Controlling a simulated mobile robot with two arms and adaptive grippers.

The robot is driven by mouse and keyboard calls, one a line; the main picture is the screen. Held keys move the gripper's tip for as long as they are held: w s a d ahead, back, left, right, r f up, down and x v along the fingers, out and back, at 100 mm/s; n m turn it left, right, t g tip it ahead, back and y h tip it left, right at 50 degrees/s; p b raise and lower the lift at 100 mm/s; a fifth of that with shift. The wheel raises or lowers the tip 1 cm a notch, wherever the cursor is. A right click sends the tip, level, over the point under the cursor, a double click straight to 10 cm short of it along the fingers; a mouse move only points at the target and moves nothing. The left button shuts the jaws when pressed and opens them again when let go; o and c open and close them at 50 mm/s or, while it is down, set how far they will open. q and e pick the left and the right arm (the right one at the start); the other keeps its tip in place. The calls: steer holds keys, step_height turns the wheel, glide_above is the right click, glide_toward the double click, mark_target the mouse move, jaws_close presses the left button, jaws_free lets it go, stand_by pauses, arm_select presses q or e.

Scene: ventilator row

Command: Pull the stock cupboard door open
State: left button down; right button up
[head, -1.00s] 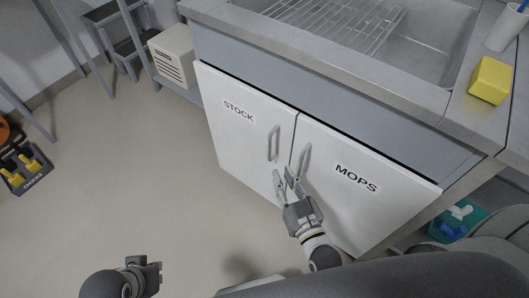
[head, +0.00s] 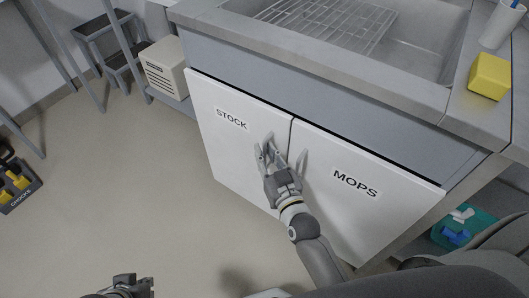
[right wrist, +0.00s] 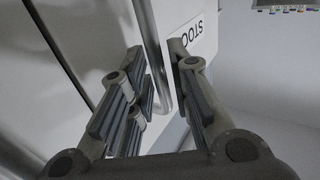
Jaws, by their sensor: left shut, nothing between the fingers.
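The white stock cupboard door (head: 228,150), labelled STOCK, is closed flush beside the MOPS door. Its vertical bar handle (right wrist: 152,45) shows in the right wrist view, running down between the fingers. In the head view my right gripper (head: 268,153) is in front of that handle and largely hides it. The right fingers (right wrist: 162,95) are open, one on each side of the bar; whether they touch it I cannot tell. My left gripper (head: 133,285) is at the bottom edge of the head view, shut and empty, far from the doors.
The MOPS door (head: 350,190), with its own handle (head: 301,163), is close to the right of my right gripper. A counter with a sink and a yellow block (head: 489,76) is above. A beige box (head: 163,65) stands left of the cupboard. The floor before the stock door is clear.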

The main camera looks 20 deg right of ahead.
steer(key=shift+w, duration=0.45)
jaws_close()
